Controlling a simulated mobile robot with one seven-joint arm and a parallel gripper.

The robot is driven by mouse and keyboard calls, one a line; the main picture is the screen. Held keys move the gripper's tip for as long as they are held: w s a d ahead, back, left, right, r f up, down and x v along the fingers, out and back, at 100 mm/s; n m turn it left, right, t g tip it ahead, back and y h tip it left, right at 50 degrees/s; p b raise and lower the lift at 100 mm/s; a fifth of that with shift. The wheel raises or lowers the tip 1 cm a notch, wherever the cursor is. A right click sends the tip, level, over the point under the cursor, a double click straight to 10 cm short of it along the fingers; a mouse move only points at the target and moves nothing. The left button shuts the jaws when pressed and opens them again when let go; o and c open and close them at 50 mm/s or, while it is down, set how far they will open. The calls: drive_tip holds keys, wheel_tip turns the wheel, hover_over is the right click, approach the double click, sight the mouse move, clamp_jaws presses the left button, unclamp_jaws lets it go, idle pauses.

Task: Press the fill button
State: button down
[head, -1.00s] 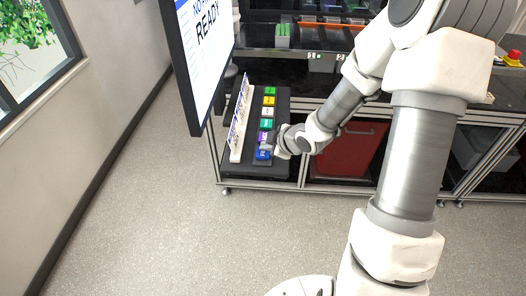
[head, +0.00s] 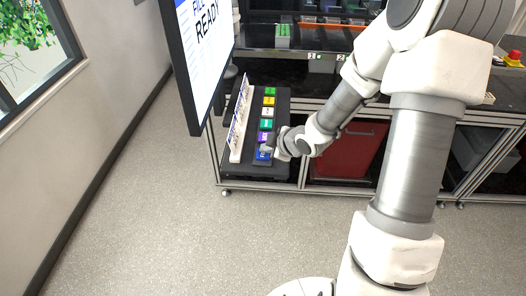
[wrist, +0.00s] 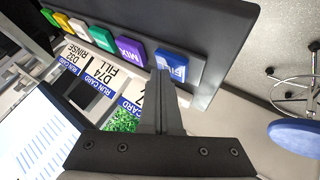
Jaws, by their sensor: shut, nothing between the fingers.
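The blue button (wrist: 173,66) is at the near end of the button row; its white lettering looks like FILL but is partly covered. In the head view the blue button (head: 263,156) is the lowest in the column. My gripper (wrist: 162,66) is shut and empty, with its fingertips over the blue button's edge. Contact looks likely, but I cannot tell how far the button is pressed. In the head view my gripper (head: 268,148) reaches in from the right above the blue button.
The purple MIX button (wrist: 130,50) is right beside the blue one, with green, white and yellow buttons beyond. A rack of run cards (head: 239,120) stands along the row. A monitor (head: 200,60) reading READY hangs at left. A red bin (head: 352,150) is under the bench.

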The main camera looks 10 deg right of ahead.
sight(266, 155)
drive_tip(key=shift+r, duration=0.1)
drive_tip(key=shift+r+p, duration=0.8)
drive_tip(key=shift+p, duration=0.05)
wheel_tip(266, 155, up, 5)
drive_tip(key=p, duration=0.4)
drive_tip(key=shift+p, duration=0.4)
